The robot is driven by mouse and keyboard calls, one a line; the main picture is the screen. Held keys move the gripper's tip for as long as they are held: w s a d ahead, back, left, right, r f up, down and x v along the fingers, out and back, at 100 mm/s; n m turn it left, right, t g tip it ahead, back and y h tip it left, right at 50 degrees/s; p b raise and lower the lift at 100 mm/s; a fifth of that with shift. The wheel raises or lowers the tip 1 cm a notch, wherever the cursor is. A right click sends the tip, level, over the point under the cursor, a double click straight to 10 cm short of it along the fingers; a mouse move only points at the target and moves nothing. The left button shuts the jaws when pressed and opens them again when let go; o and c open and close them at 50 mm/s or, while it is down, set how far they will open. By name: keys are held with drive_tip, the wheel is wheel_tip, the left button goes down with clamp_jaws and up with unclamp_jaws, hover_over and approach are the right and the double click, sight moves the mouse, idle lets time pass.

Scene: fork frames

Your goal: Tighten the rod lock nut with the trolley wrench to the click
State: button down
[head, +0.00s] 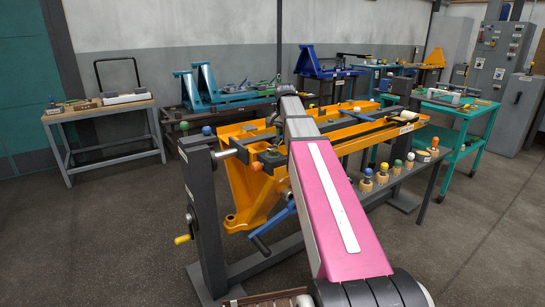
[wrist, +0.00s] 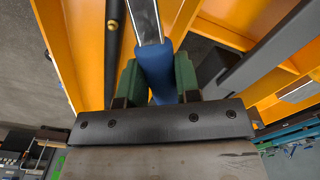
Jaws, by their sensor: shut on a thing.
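In the wrist view my gripper (wrist: 157,85) is shut on a blue handle (wrist: 155,65), its green finger pads on either side. A bright steel shaft (wrist: 145,20) runs on from the handle toward the top of the picture; this looks like the wrench. Its working end is out of view. It lies over the orange fork frame (wrist: 80,40), beside a black rod (wrist: 115,30). In the head view my pink and grey arm reaches over the orange frame (head: 250,190) and hides much of its middle. I cannot make out the lock nut in either view.
The orange frame rests on a dark stand (head: 207,210). Several coloured-top pieces (head: 383,172) stand along its right side. A teal trolley (head: 460,112) stands at the right, a workbench (head: 100,115) at the back left. The floor at left is clear.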

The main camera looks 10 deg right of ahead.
drive_tip(key=shift+r, duration=1.8)
drive_tip(key=shift+r, duration=1.85)
drive_tip(key=w+d+r, duration=0.1)
drive_tip(key=w, duration=0.1)
drive_tip(key=w+d+r, duration=0.2)
